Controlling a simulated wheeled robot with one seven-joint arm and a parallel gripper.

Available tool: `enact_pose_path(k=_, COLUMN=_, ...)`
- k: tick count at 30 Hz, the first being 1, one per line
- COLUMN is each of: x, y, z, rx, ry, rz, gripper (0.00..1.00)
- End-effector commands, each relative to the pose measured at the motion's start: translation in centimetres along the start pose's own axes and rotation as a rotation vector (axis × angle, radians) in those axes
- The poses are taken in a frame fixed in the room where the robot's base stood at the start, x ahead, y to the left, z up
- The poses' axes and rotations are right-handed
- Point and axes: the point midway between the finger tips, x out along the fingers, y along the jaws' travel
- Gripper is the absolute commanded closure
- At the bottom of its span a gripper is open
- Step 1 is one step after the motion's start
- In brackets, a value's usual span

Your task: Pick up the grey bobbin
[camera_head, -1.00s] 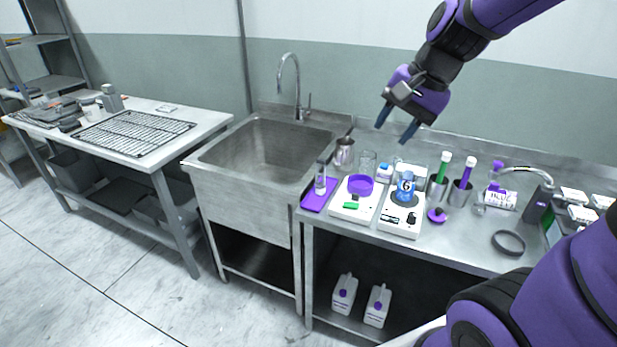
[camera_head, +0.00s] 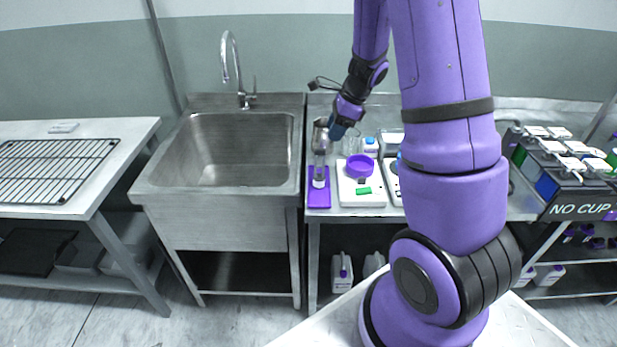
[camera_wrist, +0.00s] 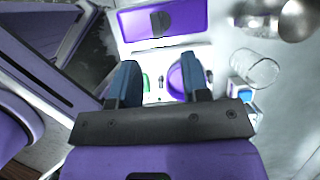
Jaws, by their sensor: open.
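I cannot say for sure which thing is the grey bobbin. A grey upright cylinder (camera_head: 319,168) with a pale lower part stands on a purple mat (camera_head: 318,199) at the left end of the counter. In the wrist view a dark grey shape (camera_wrist: 160,22) lies against the purple mat (camera_wrist: 190,18). A small dark grey piece (camera_head: 362,181) sits beside a green piece (camera_head: 363,190) on the white scale. My gripper (camera_head: 337,132) is above the counter, just above and right of the cylinder. In the wrist view my gripper (camera_wrist: 160,83) is open, with nothing seen held between its fingers.
A white scale (camera_head: 348,199) with a purple dish (camera_head: 358,165) stands right of the mat. A metal jug (camera_head: 320,133) and a clear glass (camera_wrist: 258,70) are close behind. The sink (camera_head: 220,150) is left of the counter. My arm hides the middle of the counter.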

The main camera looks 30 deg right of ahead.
Motion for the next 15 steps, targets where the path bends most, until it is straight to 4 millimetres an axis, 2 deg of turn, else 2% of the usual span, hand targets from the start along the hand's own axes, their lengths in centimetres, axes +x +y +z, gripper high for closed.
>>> enact_pose_path(k=9, x=4.2, y=0.0, z=-0.1, rx=0.008, ry=0.001, rz=0.003, gripper=0.57)
enact_pose_path(k=15, x=5.6, y=0.0, z=-0.1, rx=0.006, ry=0.001, rz=0.001, gripper=0.57)
